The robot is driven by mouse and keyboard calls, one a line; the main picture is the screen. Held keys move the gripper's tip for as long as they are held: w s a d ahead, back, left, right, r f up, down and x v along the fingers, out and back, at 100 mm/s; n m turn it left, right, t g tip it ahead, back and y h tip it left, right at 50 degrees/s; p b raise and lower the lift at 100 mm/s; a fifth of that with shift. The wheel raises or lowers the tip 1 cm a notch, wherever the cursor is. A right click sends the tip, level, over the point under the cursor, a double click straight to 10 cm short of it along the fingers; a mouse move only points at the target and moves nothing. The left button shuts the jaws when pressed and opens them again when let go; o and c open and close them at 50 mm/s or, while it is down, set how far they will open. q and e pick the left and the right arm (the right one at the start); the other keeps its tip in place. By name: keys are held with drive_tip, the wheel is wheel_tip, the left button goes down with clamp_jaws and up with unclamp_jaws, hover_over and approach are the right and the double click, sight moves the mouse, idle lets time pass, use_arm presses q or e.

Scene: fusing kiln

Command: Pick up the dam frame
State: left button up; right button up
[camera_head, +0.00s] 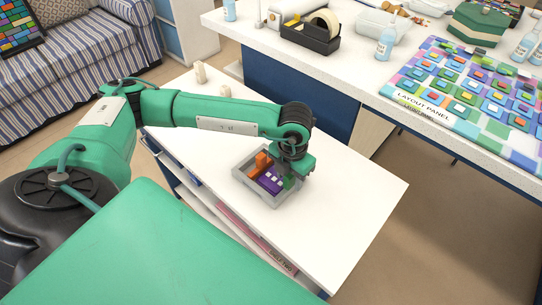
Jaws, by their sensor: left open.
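The dam frame (243,176) is a grey, shallow rectangular frame on the white tabletop (345,215). Purple, orange and green glass pieces (269,182) lie inside it. My left gripper (289,178) points down at the frame's right side, with its arm coming in from the left. It is open. Its fingertips are small and partly hidden, so I cannot tell whether they touch the frame. My right gripper is not in view.
A counter behind holds a tape dispenser (311,38), bottles (385,44) and a layout panel (470,85). Small pale pegs (201,73) stand at the table's back left. The tabletop right of the frame is clear.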

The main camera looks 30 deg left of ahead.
use_arm(q)
drive_tip(key=shift+f, duration=0.95)
drive_tip(key=shift+c, duration=0.3)
clamp_jaws()
drive_tip(key=shift+r, duration=0.2)
